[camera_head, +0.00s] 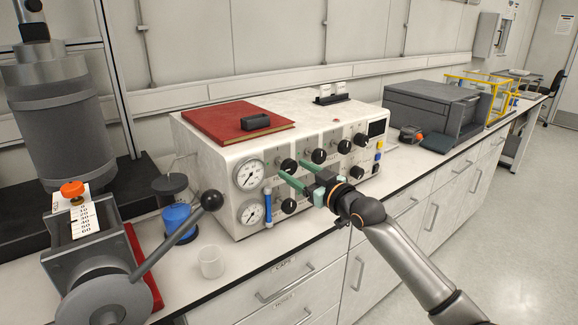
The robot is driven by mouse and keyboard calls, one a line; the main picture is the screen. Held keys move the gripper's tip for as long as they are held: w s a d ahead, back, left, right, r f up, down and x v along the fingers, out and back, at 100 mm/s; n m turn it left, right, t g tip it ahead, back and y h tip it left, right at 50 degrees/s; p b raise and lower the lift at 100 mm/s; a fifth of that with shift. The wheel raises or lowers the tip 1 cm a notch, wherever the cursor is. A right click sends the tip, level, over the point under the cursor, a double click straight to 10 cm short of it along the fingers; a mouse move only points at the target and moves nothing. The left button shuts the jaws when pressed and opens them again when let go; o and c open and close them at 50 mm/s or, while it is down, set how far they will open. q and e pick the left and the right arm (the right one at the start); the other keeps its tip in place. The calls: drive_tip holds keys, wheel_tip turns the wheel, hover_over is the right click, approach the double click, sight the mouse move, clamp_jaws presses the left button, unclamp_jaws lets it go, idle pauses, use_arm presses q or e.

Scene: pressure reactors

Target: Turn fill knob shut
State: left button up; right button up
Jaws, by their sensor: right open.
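The white control panel box (221,170) stands on the bench and carries several black knobs on its front. One black knob (288,164) in the upper row, right of the upper gauge, is at the tips of my right gripper. The lettering near it is partly covered, so I cannot read for sure which knob is the fill knob. My right gripper (291,169) has green fingers, which are apart and point at the panel front. I cannot tell whether they touch the knob. My left gripper is not in view.
Two round gauges (249,174) are on the panel's left side, with a blue tube (268,208) beside them. A lever with a black ball (212,200) reaches up in front of the panel's left end. A white cup (211,262) stands near the bench edge. A red book (215,122) lies on top.

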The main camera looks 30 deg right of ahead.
sight(291, 168)
drive_tip(key=shift+w+a, duration=0.15)
drive_tip(key=shift+w, duration=1.5)
clamp_jaws()
